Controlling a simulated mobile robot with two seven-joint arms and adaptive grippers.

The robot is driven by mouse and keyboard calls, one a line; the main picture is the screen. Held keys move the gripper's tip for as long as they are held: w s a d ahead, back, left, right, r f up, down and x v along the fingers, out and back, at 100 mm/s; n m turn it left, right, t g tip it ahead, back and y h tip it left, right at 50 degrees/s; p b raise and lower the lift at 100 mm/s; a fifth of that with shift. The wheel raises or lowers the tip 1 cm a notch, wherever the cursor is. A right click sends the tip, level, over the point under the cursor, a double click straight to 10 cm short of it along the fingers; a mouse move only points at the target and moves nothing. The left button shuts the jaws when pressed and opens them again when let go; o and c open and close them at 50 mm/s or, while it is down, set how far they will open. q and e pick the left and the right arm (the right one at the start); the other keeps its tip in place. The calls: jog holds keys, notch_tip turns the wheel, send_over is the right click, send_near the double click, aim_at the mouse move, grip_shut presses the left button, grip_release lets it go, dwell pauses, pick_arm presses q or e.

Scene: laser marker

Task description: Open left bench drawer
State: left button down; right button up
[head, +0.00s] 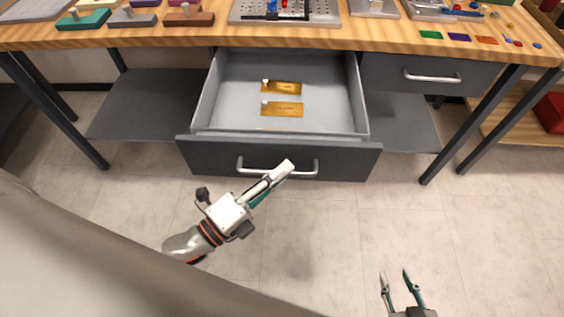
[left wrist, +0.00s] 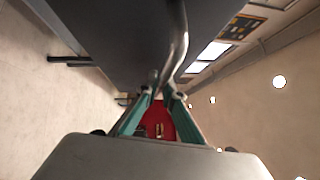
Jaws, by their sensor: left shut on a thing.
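The left bench drawer (head: 350,153) is pulled well out from under the wooden bench, and its grey inside shows. Two brass plates with small pale pieces lie in it, the nearer plate (head: 285,109) in front of the farther plate (head: 287,88). My left gripper (head: 280,178) is at the middle of the drawer's silver bar handle (head: 306,173). In the left wrist view, the teal fingers of this gripper (left wrist: 160,97) are closed around the handle (left wrist: 179,42). My right gripper (head: 401,283) is open and empty, low over the floor, apart from the bench.
The right bench drawer (head: 462,82) is shut. The bench top (head: 347,40) carries coloured blocks, a perforated plate and small parts. Grey shelves lie under the bench, with dark legs (head: 492,108) on the right. The floor (head: 330,230) in front is clear.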

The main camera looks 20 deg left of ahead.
dwell(0.3)
pick_arm(q)
jog(key=c, duration=2.2)
grip_release()
jog(key=shift+o, duration=0.2)
jog(key=shift+s, duration=0.1)
jog(key=v, duration=1.2)
